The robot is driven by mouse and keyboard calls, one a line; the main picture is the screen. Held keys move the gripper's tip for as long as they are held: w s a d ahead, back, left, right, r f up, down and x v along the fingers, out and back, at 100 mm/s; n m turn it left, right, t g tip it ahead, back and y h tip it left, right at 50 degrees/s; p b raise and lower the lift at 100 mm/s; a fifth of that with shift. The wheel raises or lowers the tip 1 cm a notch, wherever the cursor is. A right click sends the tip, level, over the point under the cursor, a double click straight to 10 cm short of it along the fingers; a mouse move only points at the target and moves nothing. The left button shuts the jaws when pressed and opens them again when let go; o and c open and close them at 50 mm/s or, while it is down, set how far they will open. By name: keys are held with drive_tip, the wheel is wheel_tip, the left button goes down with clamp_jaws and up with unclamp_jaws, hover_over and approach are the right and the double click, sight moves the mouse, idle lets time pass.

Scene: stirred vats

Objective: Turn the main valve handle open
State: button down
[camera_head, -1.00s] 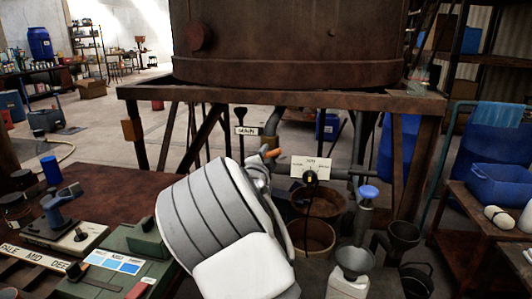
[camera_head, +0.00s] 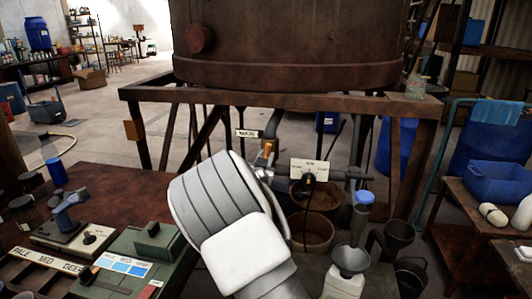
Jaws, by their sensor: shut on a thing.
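The main valve handle (camera_head: 272,122) is a dark lever beside the white MAIN label (camera_head: 248,133), under the rusty vat (camera_head: 290,40). It leans up to the right. My gripper (camera_head: 268,149) shows only in small part, with an orange piece at the handle's lower part. It is shut on the handle, though the contact itself is hard to make out. My white and grey arm hides much of the area below and left of the gripper.
A second labelled plate (camera_head: 310,168) with a dark lever is just right of my gripper. A blue-topped fitting (camera_head: 364,197) and a grey funnel (camera_head: 350,259) stand to the right. A workbench (camera_head: 120,190) fills the lower left. The vat's frame (camera_head: 290,100) crosses above.

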drive_tip(key=n+p, duration=0.2)
drive_tip(key=n, duration=0.2)
drive_tip(key=shift+n, duration=0.4)
idle(0.4)
drive_tip(key=c, duration=0.7)
unclamp_jaws()
drive_tip(key=shift+s, duration=0.1)
drive_tip(key=s+a+p, duration=0.2)
drive_tip(key=s+a, duration=0.1)
drive_tip(key=s, duration=1.4)
drive_tip(key=shift+a, duration=0.15)
drive_tip(key=shift+w, duration=0.1)
